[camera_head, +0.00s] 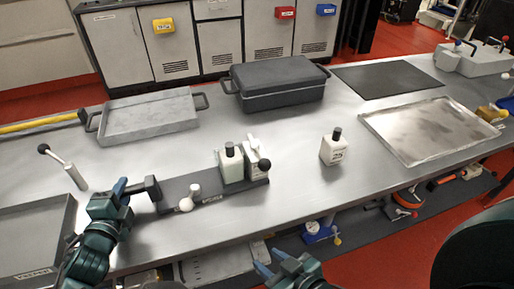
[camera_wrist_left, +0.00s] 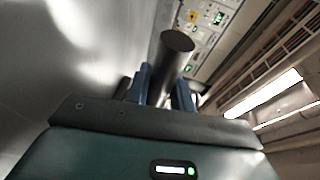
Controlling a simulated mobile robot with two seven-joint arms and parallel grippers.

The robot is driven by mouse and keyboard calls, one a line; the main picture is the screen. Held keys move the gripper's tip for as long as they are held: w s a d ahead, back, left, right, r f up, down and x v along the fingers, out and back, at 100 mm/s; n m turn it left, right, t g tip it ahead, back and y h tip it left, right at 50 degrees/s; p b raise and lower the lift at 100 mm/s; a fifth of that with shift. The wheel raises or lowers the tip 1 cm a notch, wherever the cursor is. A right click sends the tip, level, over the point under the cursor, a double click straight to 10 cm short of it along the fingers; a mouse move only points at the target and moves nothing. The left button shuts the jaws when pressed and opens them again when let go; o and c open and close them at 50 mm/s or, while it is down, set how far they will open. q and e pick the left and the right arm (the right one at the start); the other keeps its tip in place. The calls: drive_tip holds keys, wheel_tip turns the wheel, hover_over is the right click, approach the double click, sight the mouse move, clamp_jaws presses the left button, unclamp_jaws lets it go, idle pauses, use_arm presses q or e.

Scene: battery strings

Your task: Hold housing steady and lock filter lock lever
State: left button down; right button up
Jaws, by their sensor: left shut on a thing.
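The housing (camera_head: 206,199) is a long dark grey block lying on the metal bench, with two pale, dark-capped bottles (camera_head: 231,163) at its right end. A white lever (camera_head: 252,146) and a black ball knob (camera_head: 264,165) stand at that end; I cannot tell which part is the filter lock lever. My left gripper (camera_head: 132,188) is at the housing's left end, shut on its dark handle (camera_head: 152,187). In the left wrist view the blue fingers (camera_wrist_left: 160,85) close around a dark round bar (camera_wrist_left: 176,45). My right gripper (camera_head: 275,263) is open and empty below the bench's front edge.
A pale bottle (camera_head: 333,148) stands alone to the right. A grey tray (camera_head: 150,116), a black lidded case (camera_head: 278,85) and a metal tray (camera_head: 430,130) lie farther back. A ball-ended lever (camera_head: 65,166) stands left.

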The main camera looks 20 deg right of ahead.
use_arm(q)
drive_tip(key=shift+f, duration=0.3)
drive_tip(key=shift+s+f, duration=0.1)
use_arm(e)
drive_tip(key=shift+d, duration=0.1)
idle(0.8)
